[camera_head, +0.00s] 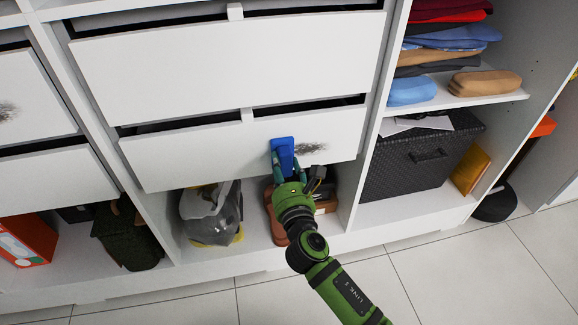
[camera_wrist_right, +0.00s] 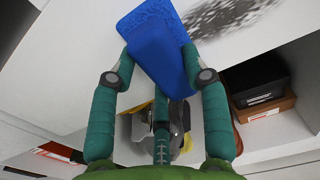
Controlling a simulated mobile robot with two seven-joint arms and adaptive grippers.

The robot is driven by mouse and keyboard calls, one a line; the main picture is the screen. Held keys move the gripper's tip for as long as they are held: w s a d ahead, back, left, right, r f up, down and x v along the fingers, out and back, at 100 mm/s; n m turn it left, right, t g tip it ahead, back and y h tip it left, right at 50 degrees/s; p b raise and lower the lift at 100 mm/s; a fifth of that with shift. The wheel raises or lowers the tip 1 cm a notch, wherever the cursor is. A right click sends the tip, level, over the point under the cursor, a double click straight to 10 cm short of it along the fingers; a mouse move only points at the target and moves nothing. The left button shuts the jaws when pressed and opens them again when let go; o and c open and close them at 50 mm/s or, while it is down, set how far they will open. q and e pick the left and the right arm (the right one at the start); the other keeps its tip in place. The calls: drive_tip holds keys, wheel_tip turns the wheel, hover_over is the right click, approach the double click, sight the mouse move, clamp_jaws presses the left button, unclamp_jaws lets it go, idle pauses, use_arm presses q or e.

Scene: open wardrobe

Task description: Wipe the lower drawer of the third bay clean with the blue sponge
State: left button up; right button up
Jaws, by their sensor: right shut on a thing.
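My right gripper (camera_head: 287,176) is shut on the blue sponge (camera_head: 283,150). The sponge is at the white front of the lower drawer (camera_head: 200,155), just left of a dark grey smudge (camera_head: 312,148); I cannot tell for certain whether it touches the front. In the right wrist view my teal fingers (camera_wrist_right: 161,82) hold the sponge (camera_wrist_right: 152,35) from both sides, and the smudge (camera_wrist_right: 228,16) shows to its right. Part of the smudge may be hidden behind the sponge. My left gripper is not in view.
Another dark smudge (camera_head: 6,111) marks a drawer front at the far left. Below the lower drawer are a grey bag (camera_head: 212,212) and brown shoes (camera_head: 275,222). A black woven box (camera_head: 415,165) stands to the right. The tiled floor (camera_head: 440,265) in front is clear.

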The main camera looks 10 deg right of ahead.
drive_tip(key=shift+d+r+p, duration=0.15)
drive_tip(key=shift+d+p, duration=0.4)
drive_tip(key=shift+p, duration=0.05)
drive_tip(key=shift+w+d+p, duration=0.1)
drive_tip(key=shift+d+p, duration=0.75)
drive_tip(key=shift+d, duration=2)
drive_tip(key=shift+w+d+p, duration=0.1)
drive_tip(key=shift+d+p, duration=0.2)
drive_tip(key=shift+d, duration=3.4)
drive_tip(key=shift+a+p, duration=0.5)
drive_tip(key=shift+a, duration=3.35)
drive_tip(key=a, duration=0.7)
drive_tip(key=shift+s+a, duration=0.15)
drive_tip(key=shift+s, duration=0.05)
